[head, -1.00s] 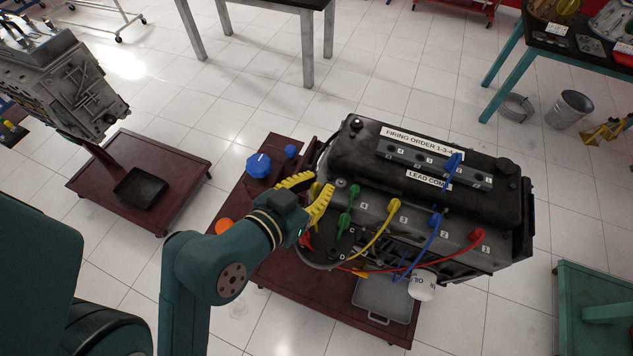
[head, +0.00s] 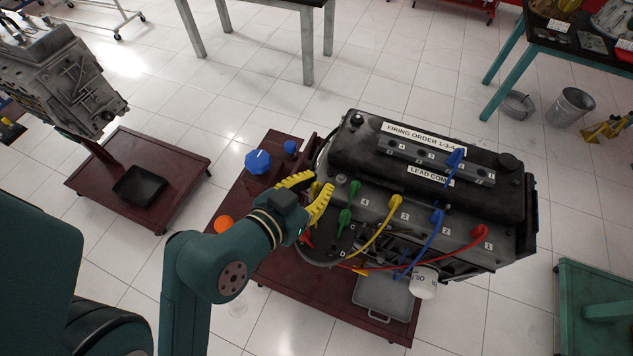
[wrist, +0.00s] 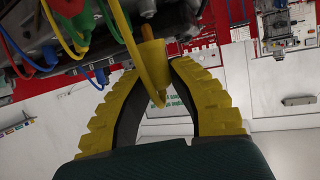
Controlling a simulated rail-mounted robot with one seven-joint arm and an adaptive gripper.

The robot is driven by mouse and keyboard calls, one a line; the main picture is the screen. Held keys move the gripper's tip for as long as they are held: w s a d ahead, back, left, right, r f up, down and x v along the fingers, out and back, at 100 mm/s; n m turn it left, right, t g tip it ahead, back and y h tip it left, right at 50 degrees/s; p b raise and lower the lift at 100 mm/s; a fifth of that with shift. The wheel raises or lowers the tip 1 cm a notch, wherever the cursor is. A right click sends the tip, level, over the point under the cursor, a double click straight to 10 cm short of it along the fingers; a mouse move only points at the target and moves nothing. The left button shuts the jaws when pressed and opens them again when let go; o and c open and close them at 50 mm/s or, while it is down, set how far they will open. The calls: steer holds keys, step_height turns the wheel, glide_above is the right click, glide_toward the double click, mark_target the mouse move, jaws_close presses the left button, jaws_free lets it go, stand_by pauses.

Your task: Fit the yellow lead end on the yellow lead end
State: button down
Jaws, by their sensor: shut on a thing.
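My gripper (head: 322,190) is at the left end of the engine, above the distributor area. In the wrist view my gripper (wrist: 156,64) is shut on a yellow lead end (wrist: 153,60), a boot with an orange tip pointing up the picture. The yellow lead loops down past my fingers. In the head view the held end is mostly hidden by my yellow fingers. Another yellow lead end (head: 396,202) sits on the engine at the place marked 3, its lead (head: 374,237) running down left towards the distributor. I cannot tell whether the held end touches anything.
The engine is on a dark red stand (head: 330,312). A blue knob (head: 258,161) and an orange knob (head: 223,224) are to the left.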

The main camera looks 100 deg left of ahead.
steer(key=shift+f+b, duration=2.05)
steer(key=shift+f, duration=0.5)
steer(key=shift+f+b, duration=0.4)
steer(key=shift+f, duration=0.5)
steer(key=c, duration=0.9)
jaws_free()
steer(key=shift+c, duration=0.2)
steer(key=shift+r, duration=0.1)
step_height(320, 180, up, 10)
steer(key=shift+f, duration=0.1)
steer(key=shift+w, duration=0.1)
